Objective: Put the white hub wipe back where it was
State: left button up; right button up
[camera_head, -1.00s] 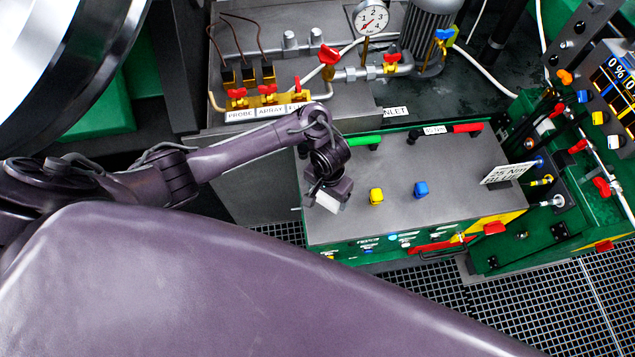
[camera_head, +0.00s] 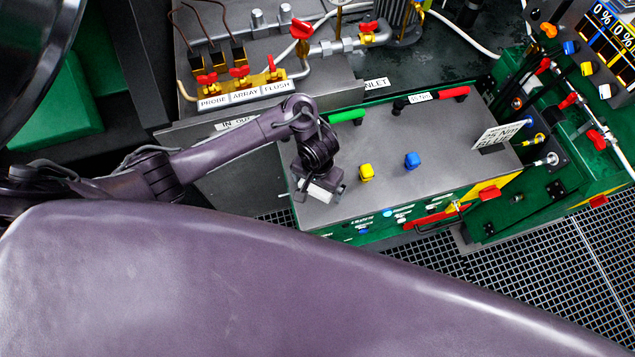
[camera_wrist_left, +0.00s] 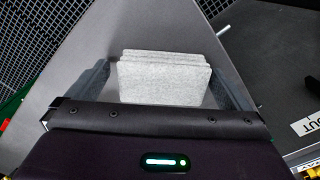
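The white hub wipe (camera_wrist_left: 165,80) is a pale folded, layered pad. I cannot tell whether the wipe touches the cart top. My right gripper is not in view.
A yellow knob (camera_head: 366,173) and a blue knob (camera_head: 412,160) stand right of the gripper. A green handle (camera_head: 346,117) and a red handle (camera_head: 454,93) lie along the back edge. A white torque sign (camera_head: 500,135) stands at the right. Floor grating (camera_head: 560,260) lies in front.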

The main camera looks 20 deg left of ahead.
pick_arm(q)
jog(key=shift+a, duration=0.1)
notch_tip(320, 180, up, 12)
jog(key=p, duration=0.7)
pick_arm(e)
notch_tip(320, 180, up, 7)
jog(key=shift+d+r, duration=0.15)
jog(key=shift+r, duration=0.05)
pick_arm(q)
jog(key=shift+w, duration=0.1)
